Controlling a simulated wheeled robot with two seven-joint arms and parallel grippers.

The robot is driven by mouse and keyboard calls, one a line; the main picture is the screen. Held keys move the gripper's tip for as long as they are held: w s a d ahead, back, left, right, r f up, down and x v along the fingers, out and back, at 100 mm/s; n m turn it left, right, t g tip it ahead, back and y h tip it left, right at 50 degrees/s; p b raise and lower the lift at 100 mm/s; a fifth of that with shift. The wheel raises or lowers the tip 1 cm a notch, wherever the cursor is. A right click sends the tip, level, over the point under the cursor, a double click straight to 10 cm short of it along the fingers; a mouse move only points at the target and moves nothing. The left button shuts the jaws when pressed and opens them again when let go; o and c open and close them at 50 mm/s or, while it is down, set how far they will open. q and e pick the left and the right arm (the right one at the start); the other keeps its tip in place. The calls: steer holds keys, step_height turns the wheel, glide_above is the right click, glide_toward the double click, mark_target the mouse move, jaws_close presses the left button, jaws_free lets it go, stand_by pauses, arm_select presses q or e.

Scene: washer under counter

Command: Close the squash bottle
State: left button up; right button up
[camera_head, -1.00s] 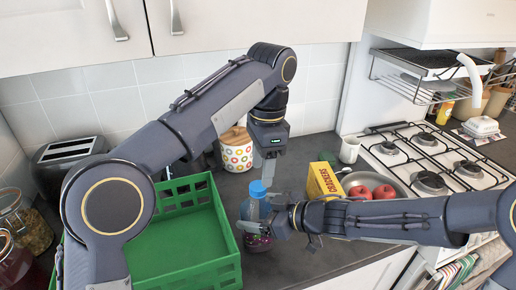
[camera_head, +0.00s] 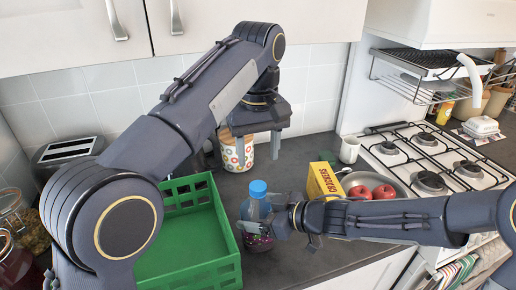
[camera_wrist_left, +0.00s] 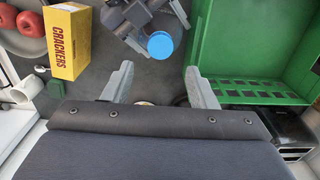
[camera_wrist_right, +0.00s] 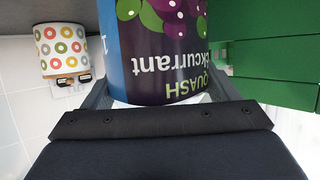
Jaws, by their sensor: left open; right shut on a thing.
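The squash bottle (camera_head: 256,209) stands upright on the counter, right of the green crate. Its blue cap (camera_head: 258,188) sits on top; how tightly it is on cannot be told. My right gripper (camera_head: 272,223) is shut around the bottle's body from the right, and the blackcurrant label (camera_wrist_right: 160,50) fills the right wrist view. My left gripper (camera_head: 258,150) is open and empty, pointing down above and behind the cap. In the left wrist view the cap (camera_wrist_left: 160,45) shows beyond the gap between the open fingers.
The green crate (camera_head: 183,258) stands close left of the bottle. A yellow crackers box (camera_head: 324,183) and a pan with red apples (camera_head: 386,192) lie to the right, beyond my right forearm. A dotted canister (camera_head: 232,152) stands behind my left gripper.

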mark_target(258, 186)
arm_select(q)
steer(key=shift+f, duration=0.15)
steer(key=shift+f, duration=3.9)
steer(key=c, duration=1)
steer(key=m, duration=1.1)
steer(key=o, duration=1.2)
steer(key=shift+c, duration=0.2)
